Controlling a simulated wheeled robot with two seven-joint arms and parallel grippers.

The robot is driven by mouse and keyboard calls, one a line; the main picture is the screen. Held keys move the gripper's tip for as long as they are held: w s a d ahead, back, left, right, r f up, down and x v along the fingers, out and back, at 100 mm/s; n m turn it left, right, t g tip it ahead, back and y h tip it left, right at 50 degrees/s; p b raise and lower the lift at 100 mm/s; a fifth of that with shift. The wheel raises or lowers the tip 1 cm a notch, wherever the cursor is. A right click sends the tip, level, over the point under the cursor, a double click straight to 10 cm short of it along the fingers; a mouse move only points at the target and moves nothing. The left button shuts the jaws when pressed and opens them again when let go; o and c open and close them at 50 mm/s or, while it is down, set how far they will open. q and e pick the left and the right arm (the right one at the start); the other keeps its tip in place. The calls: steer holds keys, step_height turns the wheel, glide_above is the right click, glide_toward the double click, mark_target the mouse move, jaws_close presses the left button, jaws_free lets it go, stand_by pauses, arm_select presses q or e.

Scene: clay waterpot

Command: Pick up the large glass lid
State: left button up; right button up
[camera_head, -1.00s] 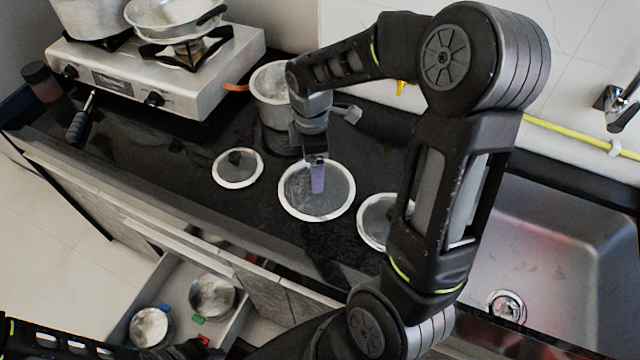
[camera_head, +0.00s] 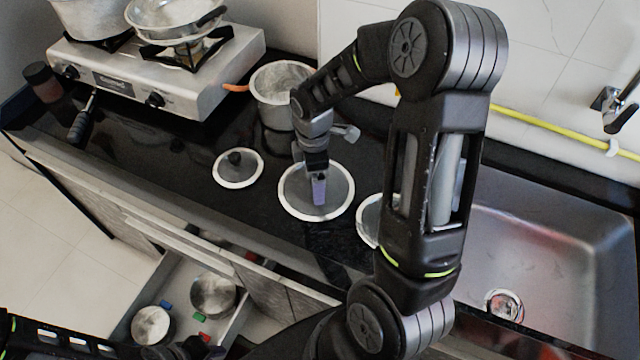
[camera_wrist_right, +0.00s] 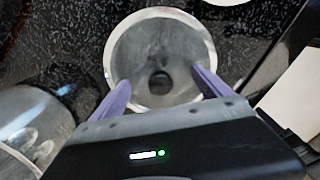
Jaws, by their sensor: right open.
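A large round glass lid (camera_head: 296,190) with a pale rim lies flat on the dark counter. It also fills the upper middle of the right wrist view (camera_wrist_right: 160,48), with a dark knob (camera_wrist_right: 160,82) at its centre. My right gripper (camera_head: 319,201) is over this lid, pointing down. In the wrist view its purple fingers (camera_wrist_right: 160,78) are apart, one on each side of the knob, with nothing held. I cannot tell whether they touch the glass. My left arm shows at the bottom left of the head view; its gripper is too dark and cut off to judge.
A smaller lid (camera_head: 225,172) lies to the left, and another lid (camera_head: 368,224) at right is partly behind my arm. A metal pot (camera_head: 280,85) stands behind. A stove (camera_head: 190,85) is at back left, a sink (camera_head: 560,240) at right, and an open drawer (camera_head: 165,285) holds pots.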

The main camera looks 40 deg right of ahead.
steer(key=shift+c, duration=0.5)
steer(key=c, duration=1.8)
steer(key=shift+s+f, duration=0.1)
steer(key=shift+s, duration=0.05)
jaws_close()
steer(key=shift+a, duration=0.1)
